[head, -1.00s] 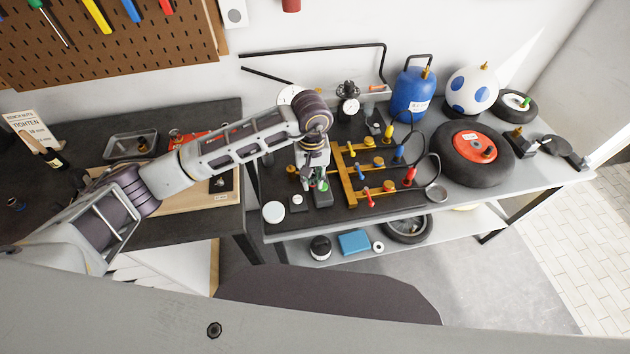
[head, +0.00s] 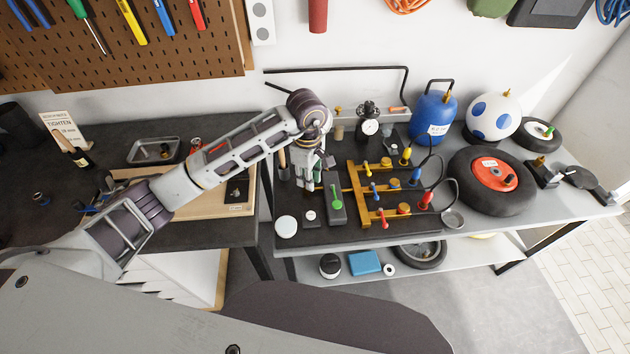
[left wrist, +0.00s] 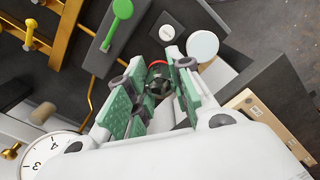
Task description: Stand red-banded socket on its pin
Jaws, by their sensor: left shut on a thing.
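My left gripper (head: 308,184) is above the front left part of the grey cart, just left of a dark block with a green lever (head: 336,198). In the left wrist view, my left gripper (left wrist: 158,88) has its green-padded fingers shut on a small dark socket with a red band, the red-banded socket (left wrist: 157,63). The fingers hide much of it, and its lower end cannot be made out. The green lever (left wrist: 121,12) also shows in the left wrist view. I cannot make out the socket's pin in either view. My right gripper is not in view.
A yellow manifold (head: 358,195) with coloured valves and hoses stands right of the gripper. A white disc (head: 286,226) lies at the cart's front left. The dark workbench at left holds a metal tray (head: 135,152) and a wooden board (head: 236,209). A gap separates bench and cart.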

